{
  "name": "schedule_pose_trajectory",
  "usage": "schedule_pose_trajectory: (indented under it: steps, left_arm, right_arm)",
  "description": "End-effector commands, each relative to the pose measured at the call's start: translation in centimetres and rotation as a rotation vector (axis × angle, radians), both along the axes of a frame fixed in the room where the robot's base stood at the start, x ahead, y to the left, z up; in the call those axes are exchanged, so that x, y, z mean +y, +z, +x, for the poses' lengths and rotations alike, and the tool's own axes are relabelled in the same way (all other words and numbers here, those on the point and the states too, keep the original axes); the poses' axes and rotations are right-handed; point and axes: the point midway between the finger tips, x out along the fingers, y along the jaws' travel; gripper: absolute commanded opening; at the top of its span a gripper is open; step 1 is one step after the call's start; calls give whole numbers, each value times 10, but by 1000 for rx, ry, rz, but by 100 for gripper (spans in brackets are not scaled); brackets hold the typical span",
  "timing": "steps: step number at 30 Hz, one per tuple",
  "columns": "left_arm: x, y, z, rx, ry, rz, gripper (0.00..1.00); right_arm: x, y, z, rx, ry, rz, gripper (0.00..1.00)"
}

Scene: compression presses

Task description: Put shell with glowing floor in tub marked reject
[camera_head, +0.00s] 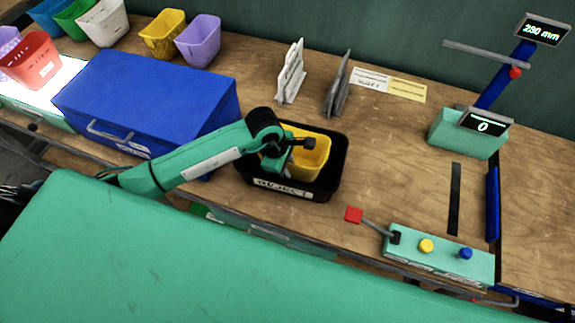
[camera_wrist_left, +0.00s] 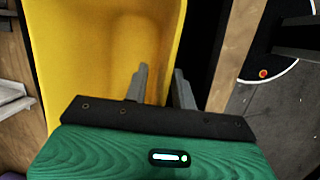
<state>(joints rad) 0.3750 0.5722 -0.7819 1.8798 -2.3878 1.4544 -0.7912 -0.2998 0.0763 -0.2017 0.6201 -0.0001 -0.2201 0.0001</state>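A yellow shell (camera_head: 314,157) sits inside the black tub (camera_head: 333,186), whose front label (camera_head: 284,188) appears to read reject. My left gripper (camera_head: 292,147) is down at the shell's left side, inside the tub's outline. In the left wrist view the shell (camera_wrist_left: 95,45) is very close. My left gripper's fingers (camera_wrist_left: 160,85) stand apart, with the shell's wall edge between them; contact is not clear. The shell's floor is largely hidden, and I see no glow on it. My right gripper is not in view.
A large blue box (camera_head: 150,95) stands left of the tub. White (camera_head: 291,73) and grey (camera_head: 338,86) racks stand behind the tub. A green control box (camera_head: 440,254) stands right.

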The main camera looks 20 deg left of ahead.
Motion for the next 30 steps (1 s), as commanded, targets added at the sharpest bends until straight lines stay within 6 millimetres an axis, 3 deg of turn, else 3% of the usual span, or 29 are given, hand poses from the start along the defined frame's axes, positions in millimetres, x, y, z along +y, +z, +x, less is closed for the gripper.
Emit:
schedule_pose_trajectory:
  steps: [10,21,30]
  left_arm:
    - [2,10,0,-3,0,0,26]
    - [22,85,-9,-5,-1,1,26]
    - [29,117,-14,-1,-1,0,26]
  right_arm:
    - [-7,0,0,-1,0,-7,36]
    - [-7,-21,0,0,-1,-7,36]
    - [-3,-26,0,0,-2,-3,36]
